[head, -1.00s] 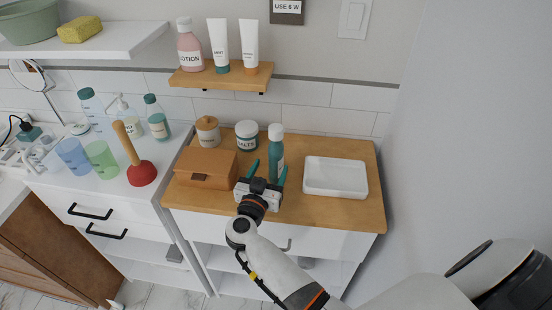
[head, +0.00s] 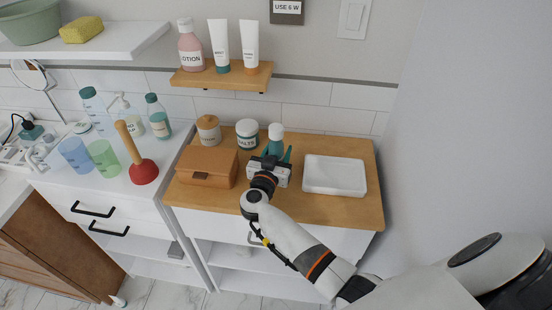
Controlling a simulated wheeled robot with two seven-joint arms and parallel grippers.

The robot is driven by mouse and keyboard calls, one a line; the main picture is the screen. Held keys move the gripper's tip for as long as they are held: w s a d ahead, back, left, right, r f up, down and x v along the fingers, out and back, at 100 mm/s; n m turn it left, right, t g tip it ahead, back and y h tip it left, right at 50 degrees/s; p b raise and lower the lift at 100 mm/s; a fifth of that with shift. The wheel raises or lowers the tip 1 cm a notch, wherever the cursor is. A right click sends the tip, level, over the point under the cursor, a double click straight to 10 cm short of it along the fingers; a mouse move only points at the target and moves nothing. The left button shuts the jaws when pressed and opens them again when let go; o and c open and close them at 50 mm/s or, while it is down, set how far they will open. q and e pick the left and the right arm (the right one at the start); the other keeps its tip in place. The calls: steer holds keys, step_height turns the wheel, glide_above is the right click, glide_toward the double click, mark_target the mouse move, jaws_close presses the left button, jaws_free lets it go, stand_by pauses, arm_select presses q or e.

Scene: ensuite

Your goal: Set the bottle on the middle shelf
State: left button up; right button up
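The bottle (head: 276,132), teal with a white cap, stands upright at the back of the wooden counter top (head: 325,207). My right gripper (head: 277,152) reaches in from the front, its teal fingers on either side of the bottle; its body hides the bottle's lower part. Whether the fingers touch the bottle is hard to see. Open white shelves (head: 262,258) lie below the counter's drawer, partly behind my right arm. A small wooden wall shelf (head: 200,81) holds a lotion bottle and two tubes. Which shelf is the middle one is unclear. My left gripper is out of view.
A brown box (head: 206,167) sits just left of my gripper, a white tray (head: 335,175) just right. A salts jar (head: 248,134) and a lidded jar (head: 208,129) stand behind. A plunger (head: 143,171), cups and bottles crowd the left counter. A wall bounds the right.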

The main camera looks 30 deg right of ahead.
steer(key=c, duration=0.9)
jaws_close()
steer(key=shift+r, duration=0.1)
